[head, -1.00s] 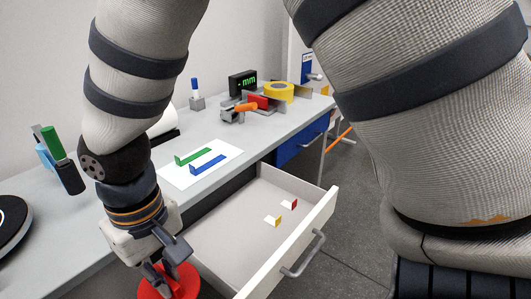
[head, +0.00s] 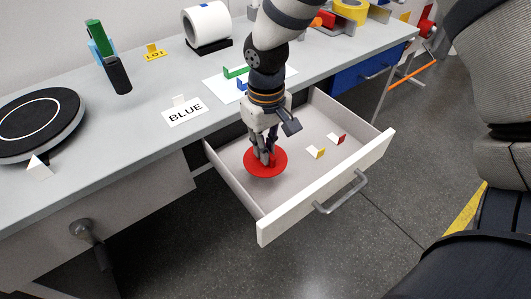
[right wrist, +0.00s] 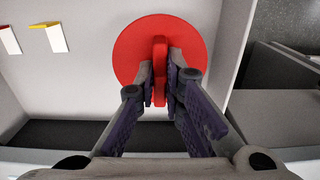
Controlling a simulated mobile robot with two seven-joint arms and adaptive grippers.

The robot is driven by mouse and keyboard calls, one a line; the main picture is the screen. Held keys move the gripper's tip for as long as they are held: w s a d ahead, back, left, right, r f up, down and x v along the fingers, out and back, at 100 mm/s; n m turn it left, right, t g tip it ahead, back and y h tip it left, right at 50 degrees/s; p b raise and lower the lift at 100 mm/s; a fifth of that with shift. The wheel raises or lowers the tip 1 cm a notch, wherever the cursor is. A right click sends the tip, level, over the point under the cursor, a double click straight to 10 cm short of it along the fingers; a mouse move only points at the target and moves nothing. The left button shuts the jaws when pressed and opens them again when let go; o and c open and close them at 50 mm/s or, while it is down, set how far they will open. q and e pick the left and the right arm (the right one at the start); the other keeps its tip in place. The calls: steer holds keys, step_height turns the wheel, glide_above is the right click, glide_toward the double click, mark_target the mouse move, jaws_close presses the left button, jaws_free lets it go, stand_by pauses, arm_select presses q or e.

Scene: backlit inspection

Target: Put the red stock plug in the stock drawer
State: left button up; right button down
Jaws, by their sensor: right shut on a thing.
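The red stock plug (head: 252,168) is a round red disc with an upright grip in its middle. My right gripper (head: 265,156) is shut on that grip and holds it from above. The stock drawer (head: 338,185) is pulled open, and the plug is within its outline, toward the left part. I cannot tell whether the disc touches the drawer floor. In the right wrist view the disc (right wrist: 128,48) lies against the pale drawer floor, with its red grip between my fingers. My left gripper is not in view.
Small yellow (head: 316,152) and red (head: 337,138) tabbed markers stand on the drawer floor right of the plug. On the bench are a BLUE card (head: 185,113), a black round plate (head: 40,118), a green-topped tool (head: 108,58) and a white roll (head: 208,27). A blue drawer is at right.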

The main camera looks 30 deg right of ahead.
steer(key=shift+w+d+f, duration=0.2)
steer(key=shift+d+f, duration=0.05)
steer(key=shift+f, duration=0.1)
steer(key=f, duration=0.3)
steer(key=shift+d, duration=0.2)
steer(key=shift+w+f, duration=0.1)
steer(key=shift+f, duration=0.15)
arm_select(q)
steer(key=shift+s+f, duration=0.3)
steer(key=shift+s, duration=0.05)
arm_select(e)
steer(key=shift+r, duration=0.15)
steer(key=c, duration=1.7)
jaws_free()
steer(key=shift+f, duration=0.2)
